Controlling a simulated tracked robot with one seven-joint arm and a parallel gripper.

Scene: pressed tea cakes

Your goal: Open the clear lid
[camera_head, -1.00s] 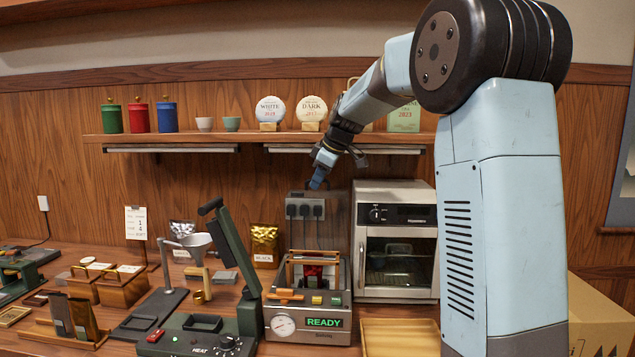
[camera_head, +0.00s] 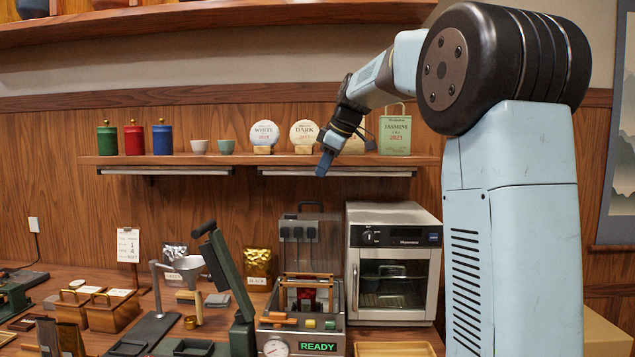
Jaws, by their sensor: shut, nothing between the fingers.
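The clear lid (camera_head: 325,256) stands upright at the back of the grey press machine (camera_head: 336,324), with dark plugs on the wall showing through it. Its dark handle (camera_head: 311,204) is at the top edge. The machine's front display reads READY, and a wooden frame with something red inside it (camera_head: 306,296) sits in its top, uncovered from above. My gripper (camera_head: 323,168) is shut and empty. It points down in front of the shelf, above the lid's handle and apart from it.
A microwave-like oven (camera_head: 394,265) stands close to the right of the lid. A green heat sealer with a raised arm (camera_head: 226,277) is at the left. A wall shelf (camera_head: 240,160) with round tea cakes and canisters lies level with my gripper. A wooden tray (camera_head: 395,349) is at the front.

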